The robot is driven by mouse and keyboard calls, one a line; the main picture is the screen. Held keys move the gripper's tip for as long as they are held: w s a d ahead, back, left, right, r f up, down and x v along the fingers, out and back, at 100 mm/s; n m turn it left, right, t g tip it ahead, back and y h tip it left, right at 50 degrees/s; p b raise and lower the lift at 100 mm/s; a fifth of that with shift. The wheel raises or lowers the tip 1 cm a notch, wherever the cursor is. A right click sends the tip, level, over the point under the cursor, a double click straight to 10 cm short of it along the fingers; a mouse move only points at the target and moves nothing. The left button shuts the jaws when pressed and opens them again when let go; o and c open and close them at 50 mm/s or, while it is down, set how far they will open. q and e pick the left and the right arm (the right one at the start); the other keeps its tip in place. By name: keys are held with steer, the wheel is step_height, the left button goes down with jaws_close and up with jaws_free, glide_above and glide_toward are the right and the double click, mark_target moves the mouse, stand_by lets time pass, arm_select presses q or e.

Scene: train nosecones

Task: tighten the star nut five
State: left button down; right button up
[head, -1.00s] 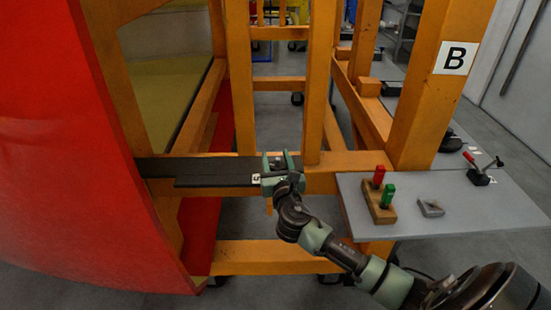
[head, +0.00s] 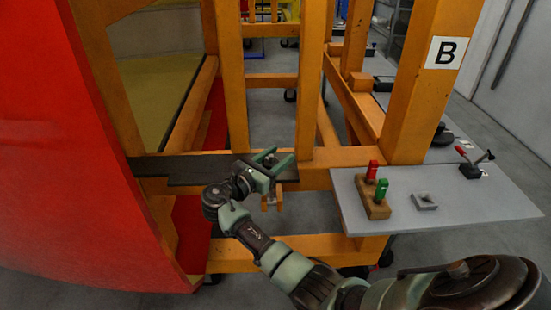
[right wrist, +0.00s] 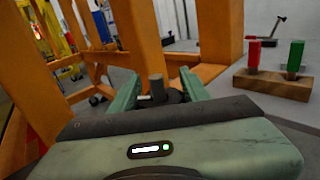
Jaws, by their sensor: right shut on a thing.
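The star nut (right wrist: 172,96) is a dark knob around an upright grey stud (right wrist: 157,88) in the right wrist view. My right gripper (right wrist: 160,85) has its two green fingers on either side of it and is shut on it. In the head view the same gripper (head: 275,160) is at the right end of the dark bar (head: 200,170) on the orange frame, and it hides the nut there. The number label by the nut is hidden. My left gripper is not in view.
A large red nosecone panel (head: 70,170) fills the left. The orange frame's upright post (head: 310,80) stands just behind my gripper. A grey shelf (head: 440,206) at right carries a wooden block (head: 374,208) with red and green pegs and a small grey square part (head: 424,201).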

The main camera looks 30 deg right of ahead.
steer(key=m+g+b, duration=0.1)
steer(key=m+g, duration=0.1)
steer(key=shift+s+f+g, duration=0.1)
steer(key=shift+g, duration=0.3)
steer(key=m+g+b, duration=0.1)
steer(key=g+b, duration=0.1)
steer(key=s+m+g+b, duration=0.1)
steer(key=m+g+b, duration=0.1)
steer(key=g, duration=0.1)
steer(key=shift+f, duration=0.15)
steer(key=shift+s+r+m+g+y+b, duration=0.15)
steer(key=shift+m+g+y+b, duration=0.1)
steer(key=shift+m+g+b, duration=0.55)
steer(key=shift+s+r+m+g+y+b, duration=0.15)
steer(key=shift+m+g+y+b, duration=0.1)
steer(key=shift+m+g+b, duration=0.5)
steer(key=shift+g, duration=0.35)
steer(key=o, duration=1.4)
steer(key=shift+f, duration=0.1)
